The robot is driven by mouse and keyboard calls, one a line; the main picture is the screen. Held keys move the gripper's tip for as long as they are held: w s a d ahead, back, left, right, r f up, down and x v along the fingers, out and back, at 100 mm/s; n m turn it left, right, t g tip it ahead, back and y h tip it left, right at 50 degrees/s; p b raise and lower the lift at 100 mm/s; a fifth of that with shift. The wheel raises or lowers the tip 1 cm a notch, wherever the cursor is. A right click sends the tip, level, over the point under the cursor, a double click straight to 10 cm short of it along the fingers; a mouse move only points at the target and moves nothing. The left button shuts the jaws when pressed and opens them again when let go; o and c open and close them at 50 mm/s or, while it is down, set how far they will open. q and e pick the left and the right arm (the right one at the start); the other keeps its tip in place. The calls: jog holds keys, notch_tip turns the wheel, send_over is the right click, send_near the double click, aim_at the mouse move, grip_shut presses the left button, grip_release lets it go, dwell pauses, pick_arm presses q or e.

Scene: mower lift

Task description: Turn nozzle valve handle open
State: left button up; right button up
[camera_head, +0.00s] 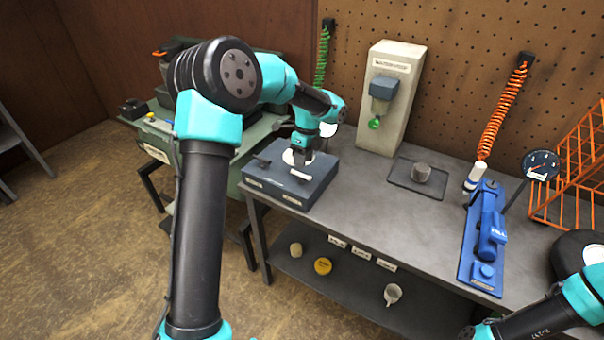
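My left gripper (298,155) is lowered onto the top of a dark grey box (314,188) at the left end of the workbench. A white rounded part shows at its fingertips. The fingers are small and dark here, and I cannot tell whether they are open or closed on that part. A white piece (293,173) lies on the box in front of the gripper. I cannot make out clearly which part is the nozzle valve handle. My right arm shows only at the lower right corner, and its gripper is out of frame.
A pale dispenser (391,98) with a green tip stands at the back of the workbench (405,225). A blue device (486,236), a dial gauge (540,166) and an orange rack (580,160) are at the right. The bench middle is clear.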

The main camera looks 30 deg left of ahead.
aim_at(301, 177)
pick_arm(q)
jog(key=f, duration=0.2)
jog(key=s+f, duration=0.1)
jog(key=f, duration=0.2)
jog(key=shift+f, duration=0.3)
jog(key=shift+c, duration=0.2)
grip_shut()
